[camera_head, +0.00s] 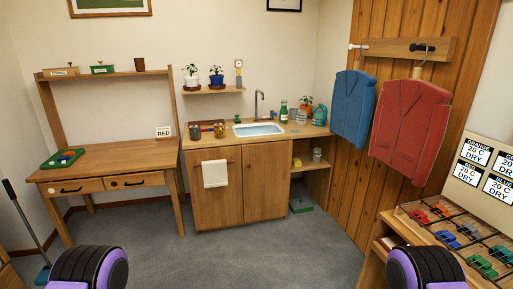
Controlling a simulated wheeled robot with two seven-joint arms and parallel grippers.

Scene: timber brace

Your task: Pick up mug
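No mug is clearly identifiable at this size. A small brown cup-like vessel (140,64) stands on the shelf above the desk at the left. A dark cup-like container (194,131) stands at the left end of the sink counter, beside a jar (219,130). A teal object (320,116) stands at the counter's right end; I cannot tell whether it is a mug. Only purple and black parts of my two arms show at the bottom edge. Neither gripper shows, and both are far from these things.
The wooden desk (115,157) stands at the left, the sink cabinet (240,185) in the middle. A rack with colored items (448,233) is at the right. Blue (353,108) and red (411,130) jackets hang on the wood wall. The grey floor between is clear.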

